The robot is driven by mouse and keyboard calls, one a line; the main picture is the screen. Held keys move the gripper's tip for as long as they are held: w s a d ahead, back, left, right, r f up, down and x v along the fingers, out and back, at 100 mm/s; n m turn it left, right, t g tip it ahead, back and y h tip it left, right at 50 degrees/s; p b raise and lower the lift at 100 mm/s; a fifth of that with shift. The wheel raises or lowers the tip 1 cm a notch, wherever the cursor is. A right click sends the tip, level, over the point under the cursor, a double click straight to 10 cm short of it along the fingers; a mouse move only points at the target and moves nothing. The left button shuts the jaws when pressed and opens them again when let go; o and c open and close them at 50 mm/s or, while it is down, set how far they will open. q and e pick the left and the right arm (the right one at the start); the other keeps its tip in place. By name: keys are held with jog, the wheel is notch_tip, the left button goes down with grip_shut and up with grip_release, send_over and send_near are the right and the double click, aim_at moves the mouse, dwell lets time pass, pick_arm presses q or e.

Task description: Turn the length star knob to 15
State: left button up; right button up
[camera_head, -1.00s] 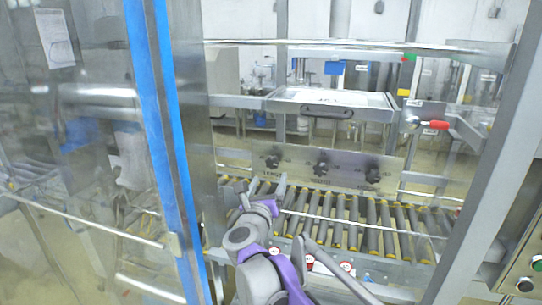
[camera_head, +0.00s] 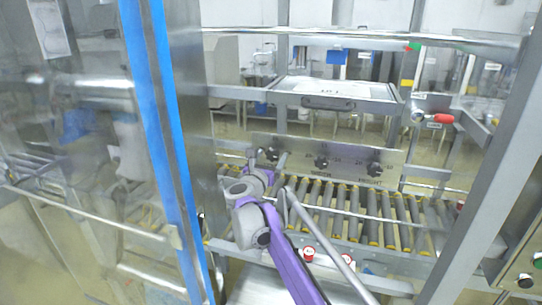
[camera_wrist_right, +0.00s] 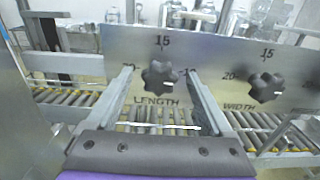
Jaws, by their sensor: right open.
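The black length star knob (camera_wrist_right: 160,80) sits on the metal panel (camera_wrist_right: 215,60) above the word LENGTH. A 15 is marked above it, a 20 at its left and a 10 at its right. Its white mark points right, towards the 10. My right gripper (camera_wrist_right: 161,78) is open, with one finger on each side of the knob in the wrist view; I cannot tell whether they touch it. In the head view the right gripper (camera_head: 262,157) is at the panel's left knob (camera_head: 271,154), which it partly covers. My left gripper is not in view.
The width knob (camera_wrist_right: 265,87) is to the right on the same panel, and a third knob (camera_head: 374,169) is further right. A roller conveyor (camera_head: 330,207) runs below the panel. A blue-edged door post (camera_head: 165,150) stands at left.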

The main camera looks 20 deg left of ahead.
jog(key=shift+w, duration=0.2)
jog(key=shift+c, duration=0.2)
grip_shut()
